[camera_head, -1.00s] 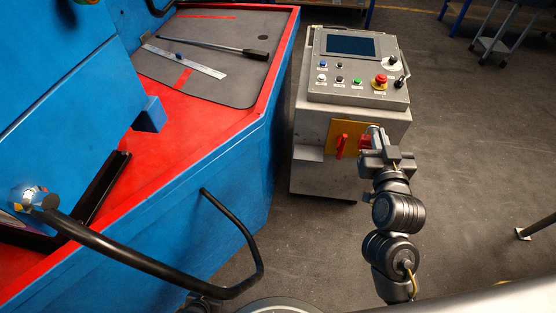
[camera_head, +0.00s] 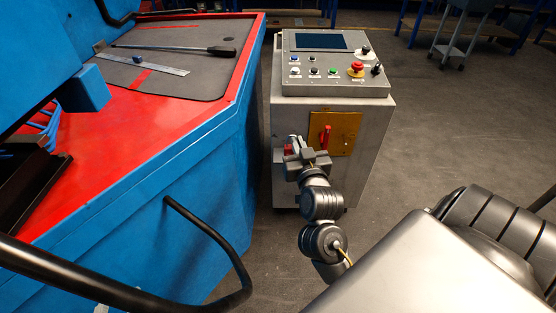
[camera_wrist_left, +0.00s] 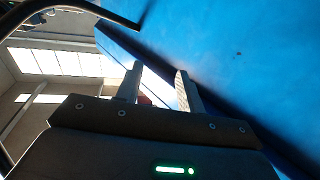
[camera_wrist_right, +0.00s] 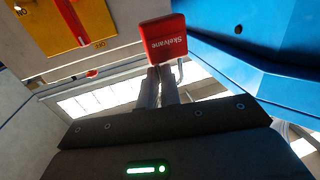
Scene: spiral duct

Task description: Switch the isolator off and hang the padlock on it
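The isolator is a red handle (camera_head: 325,137) on a yellow plate (camera_head: 345,134) on the front of a grey cabinet. The handle stands about upright in the head view; I cannot surely tell its setting. The right wrist view shows the handle (camera_wrist_right: 72,22) beside ON and OFF marks. A red padlock marked "Skelvane" (camera_wrist_right: 165,40) is at the fingertips of my right gripper (camera_wrist_right: 160,85), fingers nearly together, its metal shackle beside them. In the head view my right gripper (camera_head: 304,157) is left of and below the plate. My left gripper (camera_wrist_left: 158,85) is open beside a blue surface.
The cabinet's top panel (camera_head: 334,85) has a screen, push-buttons and a red emergency knob (camera_head: 356,68). A blue and red machine (camera_head: 190,150) stands left, with a ruler and a black-handled tool on its mat. A black rail (camera_head: 215,240) curves in front. Floor right of the cabinet is clear.

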